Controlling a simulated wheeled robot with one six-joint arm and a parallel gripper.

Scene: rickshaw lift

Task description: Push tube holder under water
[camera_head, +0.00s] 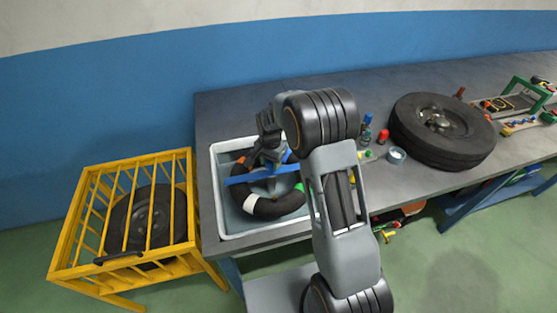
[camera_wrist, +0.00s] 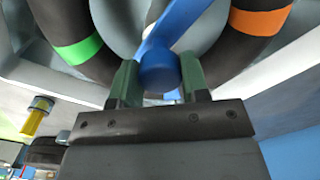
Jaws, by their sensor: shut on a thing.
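The blue tube holder (camera_head: 240,178) lies as a bar across the black inner tube (camera_head: 278,209) in the white-rimmed basin (camera_head: 227,231). In the wrist view, its round blue handle (camera_wrist: 158,70) sits between the two green fingers of my gripper (camera_wrist: 160,80), which is shut on it. The tube carries green (camera_wrist: 78,48), orange (camera_wrist: 260,20) and white bands. The tube's front part shows clearly. My gripper in the head view (camera_head: 272,150) is above the basin and partly hidden by my arm. I cannot tell how deep the tube sits in the water.
A yellow cage (camera_head: 62,262) holding a wheel (camera_head: 147,218) stands left of the grey workbench (camera_head: 235,105). A large tire (camera_head: 440,150), a small cup (camera_head: 396,155) and small bottles lie on the bench right of my arm. A tool rack (camera_head: 515,105) is farther right.

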